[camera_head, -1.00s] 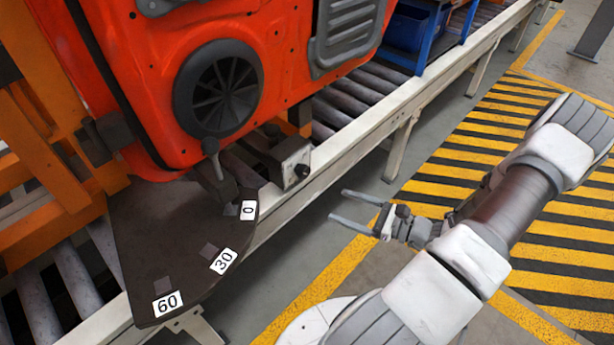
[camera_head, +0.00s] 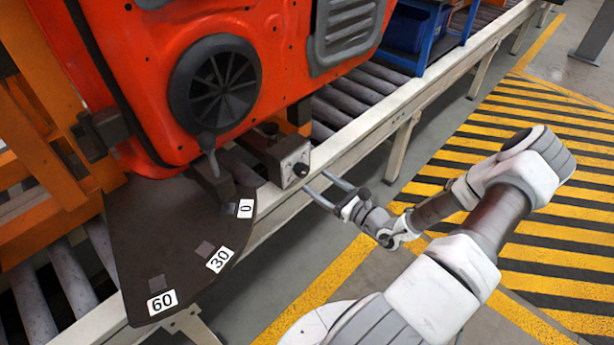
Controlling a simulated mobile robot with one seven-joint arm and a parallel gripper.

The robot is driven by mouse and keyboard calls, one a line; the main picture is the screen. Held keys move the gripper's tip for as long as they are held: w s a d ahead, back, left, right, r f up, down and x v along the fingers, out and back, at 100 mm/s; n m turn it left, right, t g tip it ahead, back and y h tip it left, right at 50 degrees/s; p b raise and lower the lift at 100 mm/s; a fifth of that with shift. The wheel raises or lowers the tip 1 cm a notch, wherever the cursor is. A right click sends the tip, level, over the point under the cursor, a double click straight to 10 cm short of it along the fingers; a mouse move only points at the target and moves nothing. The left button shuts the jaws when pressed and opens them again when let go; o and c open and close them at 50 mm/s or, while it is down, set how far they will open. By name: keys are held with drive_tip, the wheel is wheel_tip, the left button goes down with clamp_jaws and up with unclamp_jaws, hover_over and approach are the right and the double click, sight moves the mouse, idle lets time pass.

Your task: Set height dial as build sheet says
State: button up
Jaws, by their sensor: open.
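A small block (camera_head: 274,152) with a pale front face and a dark round knob (camera_head: 300,170) sits at the conveyor's near edge, under the orange door. It looks like the height dial, but its marks are too small to read. My gripper (camera_head: 318,182) is open and empty, its two fingers pointing left toward the block, just right of and below the knob. I cannot tell whether a fingertip touches it. No build sheet can be made out.
A dark plate (camera_head: 150,230) with labels 0, 30 and 60 lies left of the block; a lever (camera_head: 211,165) stands near its 0. The orange door (camera_head: 285,60) hangs above. A conveyor rail (camera_head: 370,135) runs behind my gripper. Striped floor (camera_head: 560,235) lies to the right.

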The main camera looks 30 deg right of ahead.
sight(305, 174)
drive_tip(key=x, duration=0.5)
drive_tip(key=shift+b, duration=0.3)
clamp_jaws()
